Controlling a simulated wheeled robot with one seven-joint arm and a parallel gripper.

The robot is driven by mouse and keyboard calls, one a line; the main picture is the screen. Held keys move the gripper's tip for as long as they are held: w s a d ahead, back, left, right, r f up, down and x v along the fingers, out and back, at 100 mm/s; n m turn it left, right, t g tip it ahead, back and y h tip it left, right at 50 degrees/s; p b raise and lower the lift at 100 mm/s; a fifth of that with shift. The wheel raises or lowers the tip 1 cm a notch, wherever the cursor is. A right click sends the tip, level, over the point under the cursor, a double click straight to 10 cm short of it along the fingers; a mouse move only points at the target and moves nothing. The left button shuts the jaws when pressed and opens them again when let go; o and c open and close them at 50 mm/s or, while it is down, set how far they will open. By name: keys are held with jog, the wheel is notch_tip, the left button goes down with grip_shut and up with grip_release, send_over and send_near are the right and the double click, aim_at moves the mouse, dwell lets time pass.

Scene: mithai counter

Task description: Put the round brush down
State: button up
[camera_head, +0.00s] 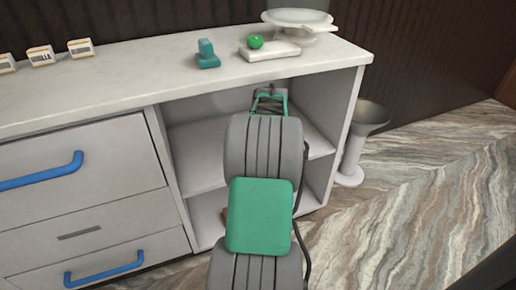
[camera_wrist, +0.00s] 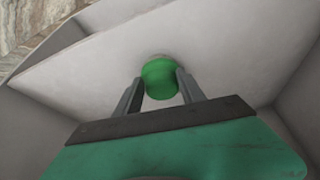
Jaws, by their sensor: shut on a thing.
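My gripper (camera_wrist: 160,84) is shut on a round green piece, which I take to be the round brush (camera_wrist: 159,78), with one grey finger on each side of it. Only its green rounded part shows; bristles cannot be made out. A pale shelf surface lies right behind it in the wrist view; whether the brush touches it I cannot tell. In the head view my gripper (camera_head: 269,97) is at the open shelf unit under the counter, and the held brush cannot be made out there.
The counter top (camera_head: 140,75) holds several small boxes (camera_head: 81,48), a teal stamp-like object (camera_head: 207,54), and a white block with a green ball (camera_head: 255,41) beside a pale dish (camera_head: 300,19). Drawers with blue handles (camera_head: 40,172) stand left. A grey pedestal bin (camera_head: 369,117) stands right.

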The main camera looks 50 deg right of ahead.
jog(key=shift+r, duration=0.1)
jog(key=o, duration=1.2)
